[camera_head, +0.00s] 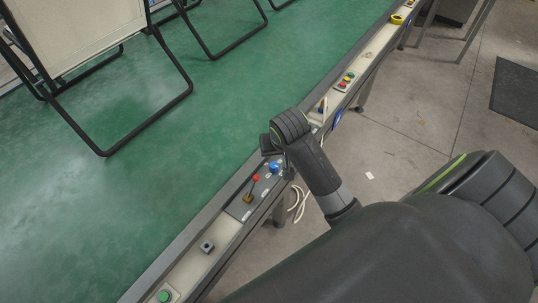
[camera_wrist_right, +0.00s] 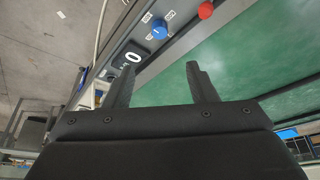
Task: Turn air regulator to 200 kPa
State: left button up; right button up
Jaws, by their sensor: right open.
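A blue knob (camera_head: 274,168) sits on the grey control panel (camera_head: 237,210) on the rail; I take it for the air regulator. It also shows in the right wrist view (camera_wrist_right: 159,30). My left gripper is not in view.
A red knob (camera_head: 256,178) and a brass-coloured fitting (camera_head: 248,198) sit close to the blue knob. A green button (camera_head: 164,296) and a black switch (camera_head: 207,246) are lower on the rail.

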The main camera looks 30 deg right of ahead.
aim_at(274, 165)
jog(key=x, duration=1.7)
jog(key=shift+f+b, duration=0.1)
jog(key=shift+b, duration=0.25)
jog(key=shift+c, duration=0.2)
jog(key=c, duration=0.9)
